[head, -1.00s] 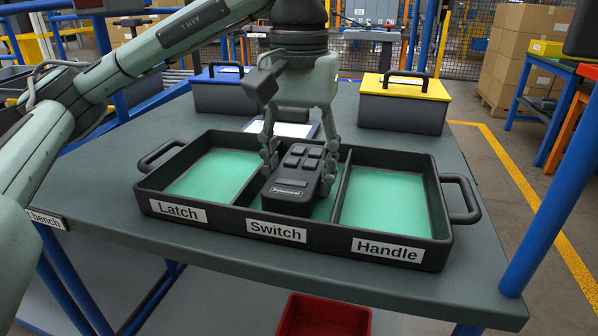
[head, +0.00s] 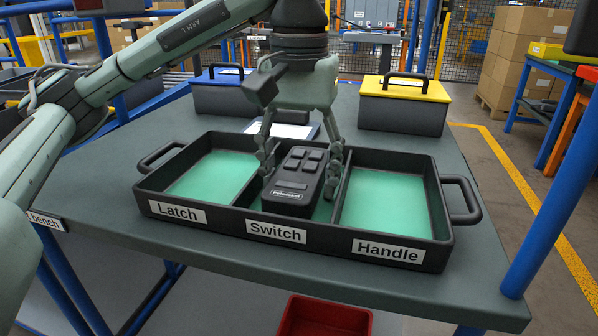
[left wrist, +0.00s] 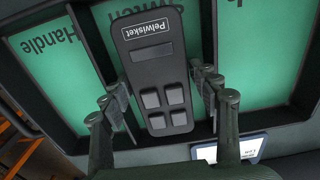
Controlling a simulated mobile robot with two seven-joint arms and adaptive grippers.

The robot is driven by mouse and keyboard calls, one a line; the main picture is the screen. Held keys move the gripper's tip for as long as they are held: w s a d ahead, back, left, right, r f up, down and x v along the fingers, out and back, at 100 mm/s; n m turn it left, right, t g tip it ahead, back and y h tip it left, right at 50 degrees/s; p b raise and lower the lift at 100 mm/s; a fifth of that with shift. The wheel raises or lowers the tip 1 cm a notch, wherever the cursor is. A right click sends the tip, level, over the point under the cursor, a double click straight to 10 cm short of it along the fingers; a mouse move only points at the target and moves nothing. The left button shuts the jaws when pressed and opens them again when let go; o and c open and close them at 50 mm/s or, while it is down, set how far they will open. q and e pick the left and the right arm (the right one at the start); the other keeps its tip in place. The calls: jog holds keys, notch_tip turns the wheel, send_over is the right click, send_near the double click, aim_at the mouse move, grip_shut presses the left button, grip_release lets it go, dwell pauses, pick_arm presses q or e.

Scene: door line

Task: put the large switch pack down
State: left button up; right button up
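The large switch pack (head: 294,180), a black case with raised square buttons and a Pelwisket label, lies in the middle compartment of the black three-part tray (head: 330,253), behind the Switch label. It also shows in the left wrist view (left wrist: 150,70). My left gripper (head: 301,168) is above the compartment with its fingers spread on both sides of the pack. In the left wrist view the fingers (left wrist: 163,96) are open, with a clear gap at the right side; contact on the left side is hard to tell. My right gripper is not in view.
The Latch (head: 214,175) and Handle (head: 385,203) compartments are empty, with green floors. Behind the tray stand a blue-lidded box (head: 222,97) and a yellow-lidded box (head: 403,112). A red bin (head: 325,318) is below the bench's front edge.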

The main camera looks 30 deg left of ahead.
aim_at(299, 172)
pick_arm(q)
jog(key=shift+r, duration=0.1)
jog(key=shift+r+p, duration=0.4)
jog(key=shift+r, duration=0.35)
notch_tip(299, 172, up, 11)
jog(key=p, duration=0.3)
jog(key=shift+f, duration=0.15)
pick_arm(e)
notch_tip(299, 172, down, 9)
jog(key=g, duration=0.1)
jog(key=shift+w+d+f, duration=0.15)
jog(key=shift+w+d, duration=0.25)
